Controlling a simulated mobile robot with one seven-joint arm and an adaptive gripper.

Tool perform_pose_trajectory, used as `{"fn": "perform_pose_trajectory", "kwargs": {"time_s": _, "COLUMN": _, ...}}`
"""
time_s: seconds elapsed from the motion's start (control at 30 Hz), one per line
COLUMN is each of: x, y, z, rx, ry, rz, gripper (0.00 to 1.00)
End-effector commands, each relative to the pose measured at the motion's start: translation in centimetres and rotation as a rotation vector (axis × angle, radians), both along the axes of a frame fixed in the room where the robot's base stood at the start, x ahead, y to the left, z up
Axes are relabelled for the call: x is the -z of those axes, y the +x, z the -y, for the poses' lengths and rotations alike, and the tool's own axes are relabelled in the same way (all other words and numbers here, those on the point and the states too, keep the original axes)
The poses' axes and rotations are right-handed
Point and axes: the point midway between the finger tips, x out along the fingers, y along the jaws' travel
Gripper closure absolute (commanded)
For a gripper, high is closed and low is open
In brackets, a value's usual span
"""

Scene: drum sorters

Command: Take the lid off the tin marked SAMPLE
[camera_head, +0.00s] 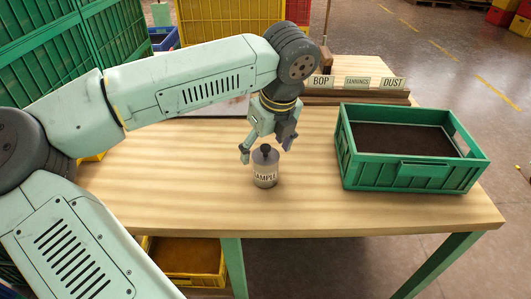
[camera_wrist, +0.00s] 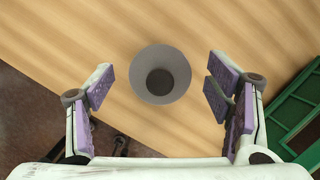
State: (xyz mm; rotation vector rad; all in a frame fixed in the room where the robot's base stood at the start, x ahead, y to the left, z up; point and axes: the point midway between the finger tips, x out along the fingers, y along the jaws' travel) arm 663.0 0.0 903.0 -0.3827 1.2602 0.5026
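The tin (camera_head: 265,177) marked SAMPLE stands upright on the wooden table (camera_head: 200,205). It is grey, and its lid has a dark knob (camera_head: 265,149) on top. In the wrist view I look down on the lid (camera_wrist: 160,61), a grey disc with the dark round knob (camera_wrist: 160,82) at its middle. My gripper (camera_head: 266,148) is open above the tin, with its fingers apart on either side of the knob. In the wrist view my gripper (camera_wrist: 158,90) has wide-spread fingers with purple pads, and neither touches the tin.
A green crate (camera_head: 415,170) with dark contents stands to the right on the table; its edge shows in the wrist view (camera_wrist: 290,105). Behind are signs BOP (camera_head: 321,82), FANNINGS (camera_head: 357,83) and DUST (camera_head: 392,84). The table around the tin is clear.

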Motion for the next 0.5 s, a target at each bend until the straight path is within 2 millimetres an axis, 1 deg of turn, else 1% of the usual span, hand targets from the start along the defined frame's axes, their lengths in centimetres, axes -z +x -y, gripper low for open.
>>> {"fn": "perform_pose_trajectory", "kwargs": {"time_s": 0.03, "x": -0.02, "y": 0.0, "z": 0.0, "rx": 0.0, "ry": 0.0, "rz": 0.0, "gripper": 0.32}}
{"fn": "perform_pose_trajectory", "kwargs": {"time_s": 0.07, "x": -0.02, "y": 0.0, "z": 0.0, "rx": 0.0, "ry": 0.0, "rz": 0.0, "gripper": 0.34}}
{"fn": "perform_pose_trajectory", "kwargs": {"time_s": 0.5, "x": -0.05, "y": 0.0, "z": -0.01, "rx": 0.0, "ry": 0.0, "rz": 0.0, "gripper": 0.63}}
